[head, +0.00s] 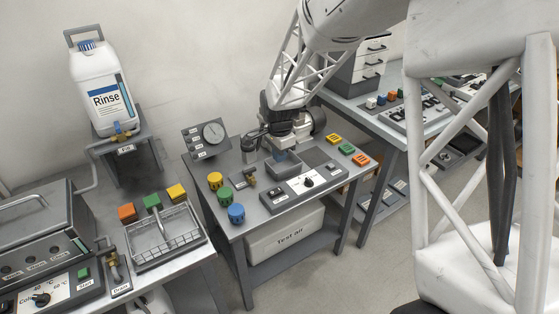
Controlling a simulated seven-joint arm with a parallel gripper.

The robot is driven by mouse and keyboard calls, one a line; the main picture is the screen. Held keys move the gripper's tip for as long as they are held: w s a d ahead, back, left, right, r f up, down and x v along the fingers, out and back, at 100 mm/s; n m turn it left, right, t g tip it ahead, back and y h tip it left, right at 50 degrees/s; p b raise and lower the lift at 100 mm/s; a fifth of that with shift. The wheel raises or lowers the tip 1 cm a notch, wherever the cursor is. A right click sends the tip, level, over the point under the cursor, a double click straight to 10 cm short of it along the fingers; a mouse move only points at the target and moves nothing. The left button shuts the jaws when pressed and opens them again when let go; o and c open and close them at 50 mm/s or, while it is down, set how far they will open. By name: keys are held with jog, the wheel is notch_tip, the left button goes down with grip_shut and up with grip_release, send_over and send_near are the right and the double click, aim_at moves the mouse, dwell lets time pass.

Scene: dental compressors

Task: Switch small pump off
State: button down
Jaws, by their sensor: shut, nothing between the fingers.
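My gripper (284,150) is above the middle table, over a dark grey tray or open box. Its fingers are small and partly hidden by my wrist; it holds nothing I can see and is shut. A grey control panel (291,191) lies at the table's front edge, just in front of the gripper. It carries a black knob (308,182) on a white plate and a small dark switch (274,192) to the left. The gripper is apart from both. I cannot tell which thing is the small pump, and the labels are too small to read.
Yellow, green and blue cylinders (225,194) stand at the middle table's left, near a brass valve (250,175) and a gauge panel (207,140). Coloured blocks (347,149) lie at right. A "Test air" box (285,234) is below. A rinse bottle (103,90) stands at left.

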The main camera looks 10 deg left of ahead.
aim_at(280, 189)
notch_tip(280, 189, down, 13)
jog(key=shift+r, duration=0.1)
dwell(0.6)
dwell(0.4)
